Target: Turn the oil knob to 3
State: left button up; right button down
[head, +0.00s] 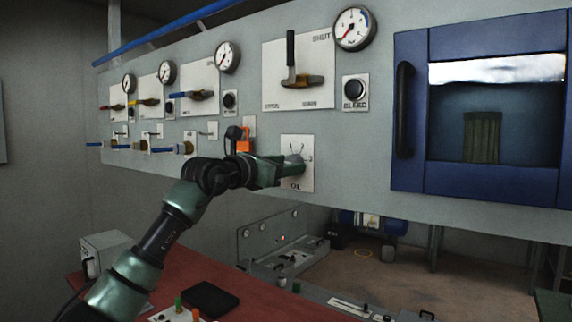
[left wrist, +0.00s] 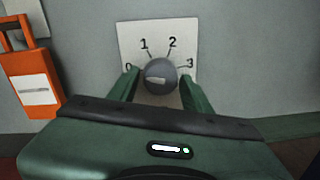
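The oil knob (left wrist: 160,75) is a round grey knob on a white plate (left wrist: 125,35) marked 0, 1, 2 and 3. A pale bar on its face lies roughly level; I cannot tell which number it points to. My left gripper (left wrist: 160,82) is open, with one green finger on each side of the knob and narrow gaps showing. The left gripper (head: 284,167) also reaches the plate in the head view. My right gripper is not in view.
An orange padlock-like tag (left wrist: 35,78) hangs left of the plate; it also shows in the head view (head: 244,146). Levers, gauges and a BLEED button (head: 355,89) are above. A blue-framed window (head: 480,185) is at right. A red table (head: 240,285) is below.

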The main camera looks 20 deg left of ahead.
pick_arm(q)
grip_shut()
